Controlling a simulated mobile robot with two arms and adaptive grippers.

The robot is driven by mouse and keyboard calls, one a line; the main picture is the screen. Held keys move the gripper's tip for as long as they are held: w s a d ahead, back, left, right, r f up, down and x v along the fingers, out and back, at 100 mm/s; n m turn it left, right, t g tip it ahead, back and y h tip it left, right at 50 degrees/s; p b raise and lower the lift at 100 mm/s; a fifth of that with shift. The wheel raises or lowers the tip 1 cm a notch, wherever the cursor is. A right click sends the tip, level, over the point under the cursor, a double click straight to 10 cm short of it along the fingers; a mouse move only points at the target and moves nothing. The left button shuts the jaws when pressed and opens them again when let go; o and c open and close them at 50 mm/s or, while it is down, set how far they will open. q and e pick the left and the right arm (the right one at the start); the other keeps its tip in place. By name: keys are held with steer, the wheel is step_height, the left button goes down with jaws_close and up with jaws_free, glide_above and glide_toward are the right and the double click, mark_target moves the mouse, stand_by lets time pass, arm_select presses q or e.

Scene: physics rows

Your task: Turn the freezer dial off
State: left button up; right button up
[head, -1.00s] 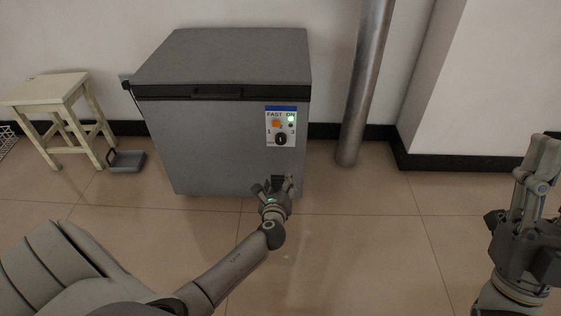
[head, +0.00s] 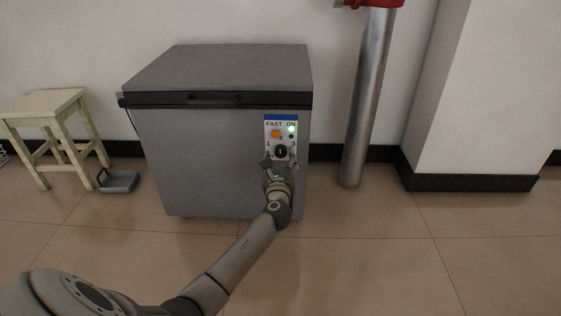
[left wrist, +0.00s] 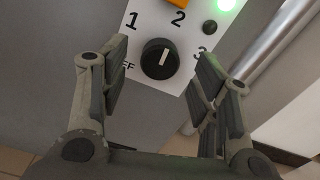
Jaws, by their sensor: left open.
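The grey chest freezer (head: 205,155) stands against the wall with its lid shut. Its white control panel (head: 269,143) is at the upper right of the front. The black round dial (head: 281,152) sits low on the panel. In the left wrist view the dial (left wrist: 159,59) shows a white pointer line aimed up, near the 2. OFF, partly hidden, is at its lower left. My left gripper (head: 278,160) is just in front of the panel, below the dial. My right gripper is out of view.
A green lamp (left wrist: 226,4) glows, and an orange switch (left wrist: 167,2) sits above the dial. A metal pipe (head: 366,105) rises right of the freezer. A cream stool (head: 45,105) and a grey tray (head: 118,181) are at left. The floor in front is mostly clear.

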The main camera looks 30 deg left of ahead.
arm_select(q)
steer(key=shift+b+x, duration=0.35)
steer(key=shift+x, duration=0.8)
steer(key=shift+c, duration=0.5)
steer(key=c, duration=1)
